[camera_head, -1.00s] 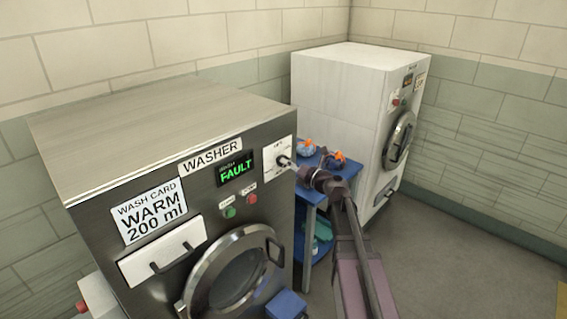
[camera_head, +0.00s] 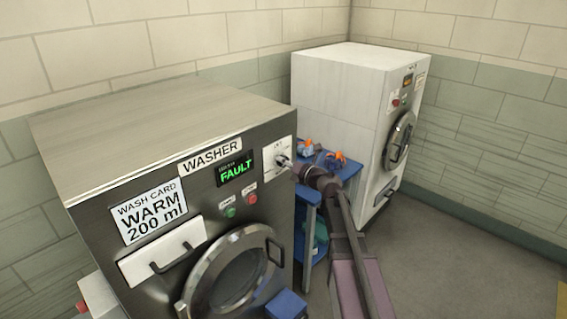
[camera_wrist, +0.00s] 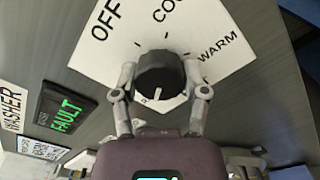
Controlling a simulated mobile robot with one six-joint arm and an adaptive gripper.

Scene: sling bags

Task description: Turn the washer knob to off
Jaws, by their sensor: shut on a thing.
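The washer knob (camera_wrist: 160,72) is a dark round dial on a white plate (camera_wrist: 105,65) marked OFF, COOL and WARM in the wrist view. My gripper (camera_wrist: 160,78) is shut on the knob, one finger on each side. A short white mark on the knob points toward the bottom of the picture, away from the OFF label. The plate's lower part is hidden by my gripper. In the head view, my gripper (camera_head: 290,164) reaches the plate (camera_head: 271,173) on the washer (camera_head: 75,165). The washer display (camera_head: 235,170) reads FAULT in green.
A green and a red button (camera_head: 251,199) sit below the display. A drawer (camera_head: 185,240) and round door (camera_head: 235,270) are lower. A blue cart (camera_head: 347,172) with bags stands between the washer and a white machine (camera_head: 335,90). Floor is clear at right.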

